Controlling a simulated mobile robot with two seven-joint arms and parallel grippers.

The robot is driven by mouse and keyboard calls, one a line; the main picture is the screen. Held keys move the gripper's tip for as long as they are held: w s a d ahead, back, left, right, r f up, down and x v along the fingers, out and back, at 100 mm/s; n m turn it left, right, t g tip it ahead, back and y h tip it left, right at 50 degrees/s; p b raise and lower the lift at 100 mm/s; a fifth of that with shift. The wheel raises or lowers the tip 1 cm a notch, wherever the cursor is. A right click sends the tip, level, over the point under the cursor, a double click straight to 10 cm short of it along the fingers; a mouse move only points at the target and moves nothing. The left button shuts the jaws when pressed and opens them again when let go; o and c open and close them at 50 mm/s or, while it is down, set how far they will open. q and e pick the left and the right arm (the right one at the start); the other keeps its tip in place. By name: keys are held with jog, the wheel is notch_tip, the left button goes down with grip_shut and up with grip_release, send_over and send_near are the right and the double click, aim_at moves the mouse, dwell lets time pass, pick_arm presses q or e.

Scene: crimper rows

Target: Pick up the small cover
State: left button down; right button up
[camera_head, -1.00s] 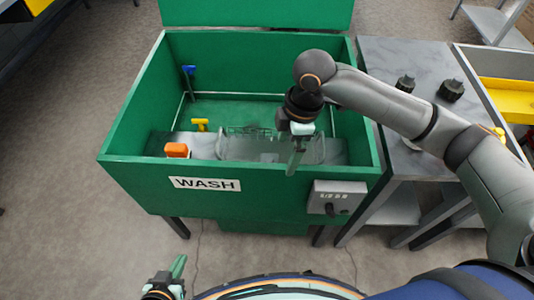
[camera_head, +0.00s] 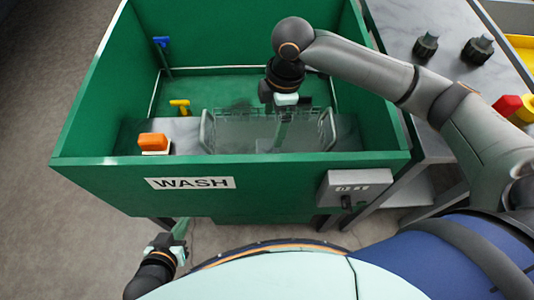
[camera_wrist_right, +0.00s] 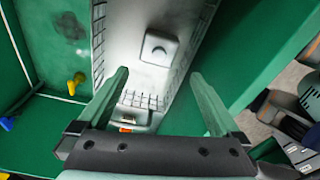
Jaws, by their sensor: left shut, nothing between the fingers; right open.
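A pale grey, rounded-square piece with a dark mark, apparently the small cover (camera_wrist_right: 160,48), lies inside the wire basket (camera_wrist_right: 99,45) in the right wrist view. I cannot make it out in the head view. The basket (camera_head: 206,133) stands in the green wash tub (camera_head: 90,115). My right gripper (camera_head: 281,140) points down into the basket area. In the right wrist view its two fingers (camera_wrist_right: 158,78) are open, with the small cover beyond their tips and nothing between them. My left gripper (camera_head: 180,230) is shut and empty, low in front of the tub.
In the tub, an orange block (camera_head: 153,140) sits left of the basket, with a yellow nozzle (camera_head: 180,105) and a blue-topped piece (camera_head: 161,42) behind. A grey control box (camera_head: 355,188) juts from the tub's front right. A table (camera_head: 405,20) with dark knobs stands to the right.

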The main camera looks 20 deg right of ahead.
jog(key=b, duration=0.1)
send_over(267, 145)
jog(key=f, duration=0.3)
jog(key=d+f, duration=0.1)
jog(key=f, duration=0.1)
jog(key=shift+s, duration=0.2)
jog(key=shift+w+a+f+b, duration=0.15)
jog(key=shift+f+b, duration=0.2)
jog(key=shift+f, duration=0.7)
jog(key=shift+s+a+f+b, duration=0.15)
jog(key=shift+f+b, duration=0.15)
jog(key=shift+f, duration=0.75)
jog(key=shift+w+a+f+b, duration=0.15)
jog(key=shift+f+b, duration=0.2)
jog(key=shift+f, duration=0.7)
jog(key=shift+r, duration=0.1)
jog(key=shift+c, duration=0.7)
jog(key=c, duration=0.9)
jog(key=shift+r, duration=0.1)
grip_shut()
